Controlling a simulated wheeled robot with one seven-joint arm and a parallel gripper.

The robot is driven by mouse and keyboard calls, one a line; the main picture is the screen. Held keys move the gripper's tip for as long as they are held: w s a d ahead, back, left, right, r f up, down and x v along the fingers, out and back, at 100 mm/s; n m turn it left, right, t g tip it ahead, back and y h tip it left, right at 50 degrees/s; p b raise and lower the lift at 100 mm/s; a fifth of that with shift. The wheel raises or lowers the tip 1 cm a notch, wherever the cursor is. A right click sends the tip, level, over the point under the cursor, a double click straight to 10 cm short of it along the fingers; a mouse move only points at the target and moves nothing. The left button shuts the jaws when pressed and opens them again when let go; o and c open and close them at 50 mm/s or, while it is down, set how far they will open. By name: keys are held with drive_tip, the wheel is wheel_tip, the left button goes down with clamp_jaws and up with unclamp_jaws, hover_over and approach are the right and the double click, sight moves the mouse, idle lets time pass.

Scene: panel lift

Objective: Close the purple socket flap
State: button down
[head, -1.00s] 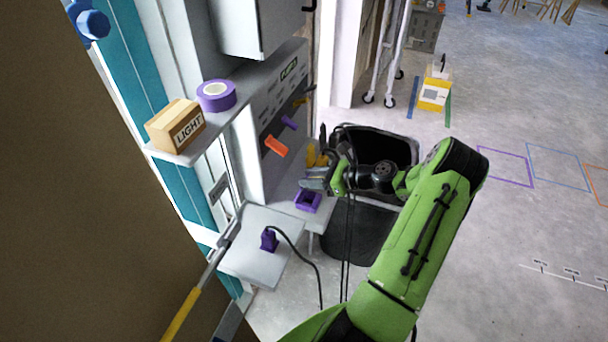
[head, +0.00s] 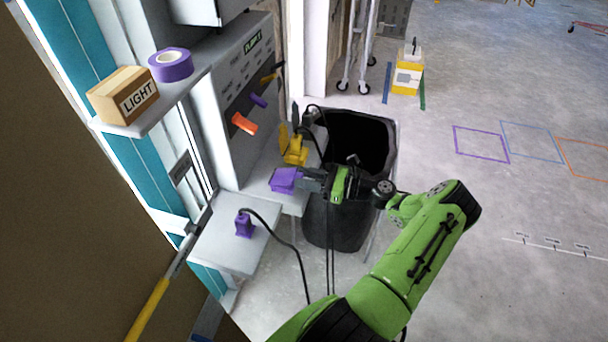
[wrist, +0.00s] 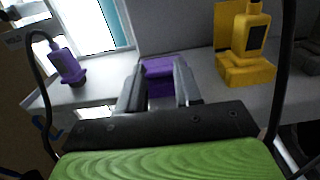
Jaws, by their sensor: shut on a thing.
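The purple socket (head: 284,180) sits on the grey ledge below the panel. Its top shows as a plain purple face in the head view, with no dark opening visible. My gripper (head: 307,181) is at its right side, level with it. In the wrist view, the fingers of my gripper (wrist: 160,92) have the purple flap (wrist: 158,72) between their tips and are shut on it. The fingers and the low angle hide part of the socket, so the exact flap angle is hard to tell.
A purple plug (head: 244,226) with a black cable stands on the nearer shelf. A yellow socket (head: 292,148) stands just behind the purple one. A black bin (head: 338,225) is below my wrist. Orange (head: 244,124) and purple (head: 258,100) levers stick out of the panel.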

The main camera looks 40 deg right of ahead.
drive_tip(key=shift+s+f+b, duration=0.15)
drive_tip(key=shift+f+b, duration=0.45)
drive_tip(key=shift+f, duration=0.85)
drive_tip(key=c, duration=0.8)
unclamp_jaws()
drive_tip(key=shift+o, duration=0.2)
drive_tip(key=shift+r, duration=0.1)
drive_tip(key=b+v, duration=0.1)
drive_tip(key=v, duration=1.4)
drive_tip(key=shift+s+d, duration=0.2)
drive_tip(key=shift+d, duration=0.05)
